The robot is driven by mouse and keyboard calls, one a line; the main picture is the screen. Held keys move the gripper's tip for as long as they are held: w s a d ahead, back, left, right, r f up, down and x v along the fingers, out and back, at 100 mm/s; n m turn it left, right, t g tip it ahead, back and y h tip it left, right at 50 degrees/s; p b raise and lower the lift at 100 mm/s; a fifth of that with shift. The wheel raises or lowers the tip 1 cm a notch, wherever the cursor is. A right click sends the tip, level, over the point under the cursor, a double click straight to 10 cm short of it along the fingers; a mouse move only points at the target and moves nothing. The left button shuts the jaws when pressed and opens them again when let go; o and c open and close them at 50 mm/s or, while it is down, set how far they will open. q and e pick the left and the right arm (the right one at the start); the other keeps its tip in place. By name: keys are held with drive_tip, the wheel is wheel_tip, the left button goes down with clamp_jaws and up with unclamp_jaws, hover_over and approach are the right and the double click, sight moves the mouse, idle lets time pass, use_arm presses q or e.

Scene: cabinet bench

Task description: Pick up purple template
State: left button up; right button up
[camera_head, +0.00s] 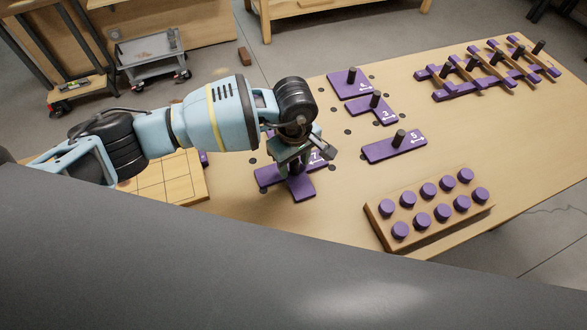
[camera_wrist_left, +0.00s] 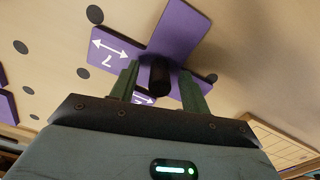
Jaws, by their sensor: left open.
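A cross-shaped purple template (camera_head: 299,189) marked 7 lies on the bench under my left gripper (camera_head: 295,166). In the left wrist view the template (camera_wrist_left: 182,32) shows a white arrow, and its black peg (camera_wrist_left: 160,77) stands between the two fingers of the left gripper (camera_wrist_left: 160,85). The fingers are open, one on each side of the peg; I cannot tell whether either touches it. Other purple templates with black pegs lie apart: one at the back (camera_head: 350,84), one marked 3 (camera_head: 374,107) and one marked 5 (camera_head: 394,147). My right gripper is not in view.
A wooden block with several purple round pegs (camera_head: 431,209) stands at the front right. Wooden racks with purple bars (camera_head: 487,68) stand at the back right. A light wooden grid board (camera_head: 170,182) lies left, below my arm. Bare bench (camera_head: 340,205) lies right of the cross template.

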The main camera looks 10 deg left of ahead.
use_arm(q)
drive_tip(key=shift+c, duration=0.4)
drive_tip(key=c, duration=0.9)
clamp_jaws()
drive_tip(key=shift+r, duration=0.1)
drive_tip(key=shift+r, duration=0.5)
wheel_tip(320, 180, up, 2)
drive_tip(key=shift+w+r, duration=0.1)
drive_tip(key=shift+r, duration=0.1)
drive_tip(key=s+d+r, duration=0.1)
drive_tip(key=s, duration=1.5)
drive_tip(key=shift+r, duration=0.25)
